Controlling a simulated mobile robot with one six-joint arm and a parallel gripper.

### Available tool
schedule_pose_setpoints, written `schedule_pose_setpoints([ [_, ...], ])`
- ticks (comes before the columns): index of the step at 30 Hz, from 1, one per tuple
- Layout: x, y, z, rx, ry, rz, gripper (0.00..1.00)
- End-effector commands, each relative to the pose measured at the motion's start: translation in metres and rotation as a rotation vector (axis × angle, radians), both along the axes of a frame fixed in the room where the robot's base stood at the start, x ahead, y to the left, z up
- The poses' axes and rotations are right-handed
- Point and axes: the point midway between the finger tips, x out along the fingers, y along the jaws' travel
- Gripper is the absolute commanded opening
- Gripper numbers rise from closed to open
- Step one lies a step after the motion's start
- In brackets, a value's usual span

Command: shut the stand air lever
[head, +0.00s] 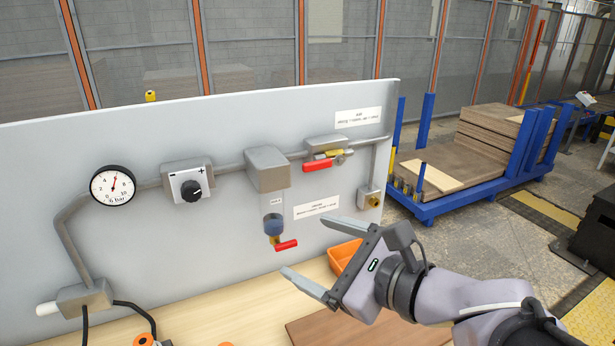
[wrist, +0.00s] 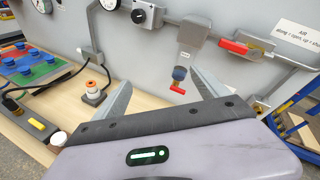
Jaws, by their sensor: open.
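The air lever (head: 317,165) is a red handle on a brass valve in the pipe at the panel's upper right. It lies roughly along the pipe; it also shows in the wrist view (wrist: 234,47). The label (head: 358,118) above it reads air, along for open and up for shut. A second red lever (head: 286,245) hangs below the filter bowl, lower and further left. My gripper (head: 307,246) is open and empty in front of the panel, below the air lever and apart from it. In the wrist view its fingers (wrist: 163,80) spread either side of the lower red lever.
The grey panel (head: 135,140) carries a gauge (head: 113,185), a black knob (head: 191,190) and the pipe. An orange bin (head: 343,254) stands on the wooden bench (head: 215,309) behind my gripper. A blue rack with boards (head: 478,165) stands to the right.

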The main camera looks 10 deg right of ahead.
Motion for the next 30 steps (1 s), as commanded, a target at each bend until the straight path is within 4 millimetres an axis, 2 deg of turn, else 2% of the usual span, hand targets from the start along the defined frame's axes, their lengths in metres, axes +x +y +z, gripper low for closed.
schedule_pose_setpoints([
  [1, 0.018, -0.028, 0.004, 0.151, -0.003, -0.121, 0.85],
  [3, 0.034, -0.064, 0.017, 0.333, -0.026, -0.26, 0.85],
  [5, 0.041, -0.086, 0.024, 0.43, -0.042, -0.335, 0.85],
  [7, 0.047, -0.098, 0.03, 0.484, -0.055, -0.373, 0.85],
  [15, 0.089, -0.087, 0.043, 0.498, -0.048, -0.37, 0.85],
  [28, 0.129, -0.076, 0.041, 0.488, -0.049, -0.379, 0.85],
  [30, 0.151, -0.069, 0.035, 0.485, -0.058, -0.373, 0.85],
])
